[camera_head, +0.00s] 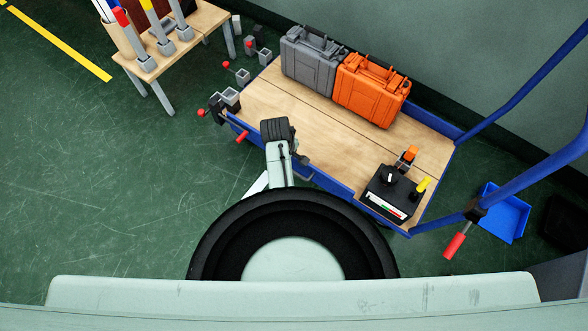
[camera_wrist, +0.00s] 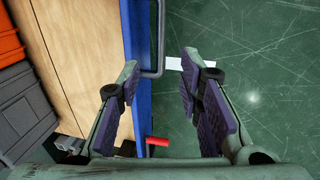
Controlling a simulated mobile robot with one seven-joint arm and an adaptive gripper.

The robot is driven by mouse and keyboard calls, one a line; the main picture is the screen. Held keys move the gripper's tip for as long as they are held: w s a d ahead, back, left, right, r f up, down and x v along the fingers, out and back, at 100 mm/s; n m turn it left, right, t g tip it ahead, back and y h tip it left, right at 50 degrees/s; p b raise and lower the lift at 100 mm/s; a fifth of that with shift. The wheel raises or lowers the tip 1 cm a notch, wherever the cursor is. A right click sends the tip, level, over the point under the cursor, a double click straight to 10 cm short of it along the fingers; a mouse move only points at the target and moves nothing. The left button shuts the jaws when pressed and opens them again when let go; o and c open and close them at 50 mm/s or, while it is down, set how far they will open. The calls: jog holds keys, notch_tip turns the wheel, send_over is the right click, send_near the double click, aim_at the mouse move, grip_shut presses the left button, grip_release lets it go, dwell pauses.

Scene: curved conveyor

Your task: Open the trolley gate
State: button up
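The trolley has a wooden deck (camera_head: 275,110) and a low blue side panel (camera_head: 330,184) along its near edge. The panel (camera_wrist: 138,30) also runs down the middle of the wrist view, with a grey bent bar (camera_wrist: 158,60) on its outer side. A red-ended handle (camera_head: 243,137) sits at the trolley's left end; a red handle (camera_wrist: 157,142) shows low in the wrist view. My gripper (camera_wrist: 160,72) is open and empty, its fingers to either side of the panel and bar. In the head view my arm hides part of the panel.
A grey case (camera_head: 311,60) and an orange case (camera_head: 370,90) stand on the deck's far side. A black control box (camera_head: 392,192) is at the near right. Blue push rails (camera_head: 530,175) rise at the right. A wooden table (camera_head: 165,55) stands far left. Green floor at left is clear.

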jog(key=f, duration=0.3)
jog(key=w+f, duration=0.1)
jog(key=f, duration=0.3)
jog(key=d+f, duration=0.1)
jog(key=f, duration=0.2)
jog(key=shift+w+d+f, duration=0.1)
jog(key=shift+w+f, duration=0.2)
jog(key=shift+f, duration=0.05)
jog(key=shift+c, duration=0.2)
grip_shut()
